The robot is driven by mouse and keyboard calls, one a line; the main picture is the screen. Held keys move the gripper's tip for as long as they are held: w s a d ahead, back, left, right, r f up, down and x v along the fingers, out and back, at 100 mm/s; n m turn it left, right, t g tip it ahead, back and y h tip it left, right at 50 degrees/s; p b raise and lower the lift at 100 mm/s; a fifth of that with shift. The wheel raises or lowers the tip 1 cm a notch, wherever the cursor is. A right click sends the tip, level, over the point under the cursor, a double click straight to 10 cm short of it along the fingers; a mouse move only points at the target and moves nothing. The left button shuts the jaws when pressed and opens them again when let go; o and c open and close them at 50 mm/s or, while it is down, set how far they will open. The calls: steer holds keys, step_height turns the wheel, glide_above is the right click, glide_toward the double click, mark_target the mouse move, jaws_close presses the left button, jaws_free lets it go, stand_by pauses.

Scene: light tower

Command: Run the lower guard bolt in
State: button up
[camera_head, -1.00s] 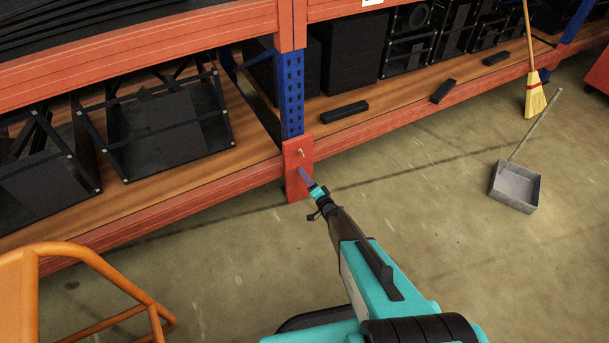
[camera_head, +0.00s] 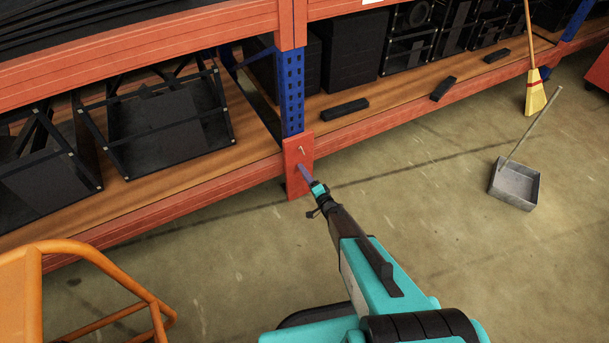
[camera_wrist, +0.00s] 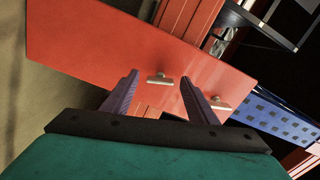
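The red guard plate (camera_head: 294,182) is at the foot of the blue rack upright, and it fills much of the wrist view (camera_wrist: 90,50). The lower bolt (camera_wrist: 160,79) has a pale T-shaped head and stands out from the plate. My gripper (camera_wrist: 158,88) is open, with its two purple fingers apart. In the wrist view the lower bolt shows in the gap between them, not touching either. The upper bolt (camera_head: 301,150) shows above my gripper (camera_head: 299,167) in the head view, and beyond the right finger in the wrist view (camera_wrist: 219,103). My fingers hide the lower bolt in the head view.
The blue upright (camera_head: 291,95) and the orange shelf beam (camera_head: 160,208) flank the plate. An orange tubular frame (camera_head: 95,258) stands at the lower left. A broom (camera_head: 534,95) and a dustpan (camera_head: 515,187) are at the right. The floor between is clear.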

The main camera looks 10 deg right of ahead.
steer(key=v, duration=1.3)
steer(key=shift+s+b, duration=0.35)
steer(key=shift+d+r, duration=0.1)
steer(key=shift+r, duration=0.05)
